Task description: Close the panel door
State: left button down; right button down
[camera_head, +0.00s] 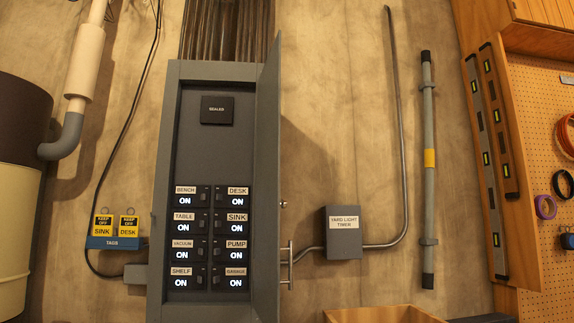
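The grey electrical panel (170,140) is fixed to the wall left of centre. Its panel door (267,180) is hinged on the right side and stands open, seen nearly edge-on. A handle (288,265) and a small knob (283,204) stick out on the door's right face. Inside are two columns of labelled breakers (211,238), all showing ON, below a black plate marked SEALED (217,110). Neither of my grippers is in view.
A yard light timer box (342,233) with conduit is on the wall right of the door. A tag holder (115,242) hangs left of the panel. A wooden box (385,314) is at the bottom edge. A pegboard (540,150) is at the right.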

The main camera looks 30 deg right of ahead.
aim_at(267, 270)
jog(key=k+l, duration=0.15)
jog(key=l, duration=0.2)
jog(key=k+l, duration=0.15)
jog(key=l, duration=0.2)
jog(key=k+l, duration=0.15)
jog(key=l, duration=0.25)
jog(key=k+l+u, duration=0.1)
jog(key=l, duration=0.25)
jog(key=k+l, duration=0.25)
jog(key=i+l, duration=0.1)
jog(key=l, duration=0.7)
jog(key=k, duration=0.4)
jog(key=i+j, duration=0.2)
jog(key=j, duration=0.2)
jog(key=i+j, duration=0.2)
jog(key=j, duration=0.2)
jog(key=j+z, duration=0.1)
jog(key=z, duration=0.3)
jog(key=j+z, duration=0.1)
jog(key=z, duration=0.25)
jog(key=i+j+z, duration=0.1)
jog(key=z, duration=0.3)
jog(key=j+z, duration=0.1)
jog(key=z, duration=0.25)
